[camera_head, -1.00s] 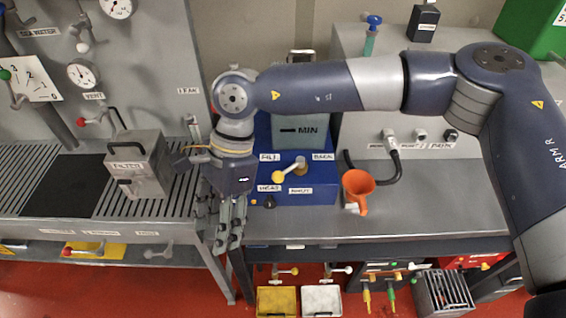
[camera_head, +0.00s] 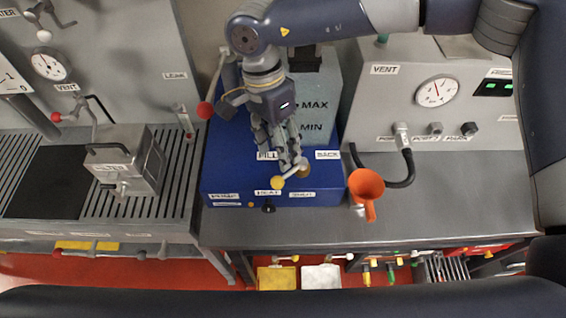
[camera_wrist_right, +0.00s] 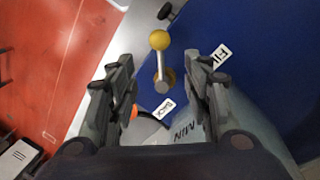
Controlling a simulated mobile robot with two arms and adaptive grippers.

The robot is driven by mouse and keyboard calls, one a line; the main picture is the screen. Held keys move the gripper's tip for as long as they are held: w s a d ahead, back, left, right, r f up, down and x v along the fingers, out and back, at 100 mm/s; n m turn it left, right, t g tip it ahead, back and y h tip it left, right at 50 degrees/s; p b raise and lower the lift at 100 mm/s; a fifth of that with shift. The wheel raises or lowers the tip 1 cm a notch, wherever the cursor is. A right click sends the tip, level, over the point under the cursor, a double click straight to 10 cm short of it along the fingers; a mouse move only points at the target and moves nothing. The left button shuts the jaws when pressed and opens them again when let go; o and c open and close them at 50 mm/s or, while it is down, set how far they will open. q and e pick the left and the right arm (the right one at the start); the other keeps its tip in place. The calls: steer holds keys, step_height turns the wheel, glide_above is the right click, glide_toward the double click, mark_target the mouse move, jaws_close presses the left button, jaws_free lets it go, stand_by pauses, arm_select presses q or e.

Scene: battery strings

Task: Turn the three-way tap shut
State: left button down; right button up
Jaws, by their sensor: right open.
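The three-way tap (camera_head: 290,176) is on top of the blue unit (camera_head: 230,155). It is a grey lever with a yellow ball end, slanting from its brass pivot toward the front left. Small labels surround it, one apparently reading FILL (camera_head: 268,155). My right gripper (camera_head: 288,158) is open, fingers down, just behind and above the tap. In the right wrist view, the tap lever (camera_wrist_right: 161,68) and yellow ball show between and beyond the two open fingers (camera_wrist_right: 160,75). Whether a finger touches it I cannot tell. My left gripper is out of view.
An orange funnel (camera_head: 366,187) stands right of the blue unit, near a black hose (camera_head: 400,175). A red-ball lever (camera_head: 206,108) is at the unit's left. A grey metal box (camera_head: 125,160) sits on the slatted bench left. The front bench strip (camera_head: 290,228) is clear.

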mark_target(284, 176)
steer(key=f, duration=0.1)
steer(key=f+p, duration=0.1)
steer(key=f, duration=0.1)
steer(key=s+f, duration=0.1)
steer(key=shift+d+f+p, duration=0.3)
steer(key=shift+f+p, duration=0.1)
step_height(284, 176, down, 2)
steer(key=shift+d+f+p, duration=0.1)
steer(key=shift+p, duration=0.2)
steer(key=shift+s+f, duration=0.1)
steer(key=shift+f, duration=0.35)
steer(key=shift+c, duration=0.3)
steer(key=c, duration=0.9)
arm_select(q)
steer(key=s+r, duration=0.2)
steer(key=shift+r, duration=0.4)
arm_select(e)
jaws_close()
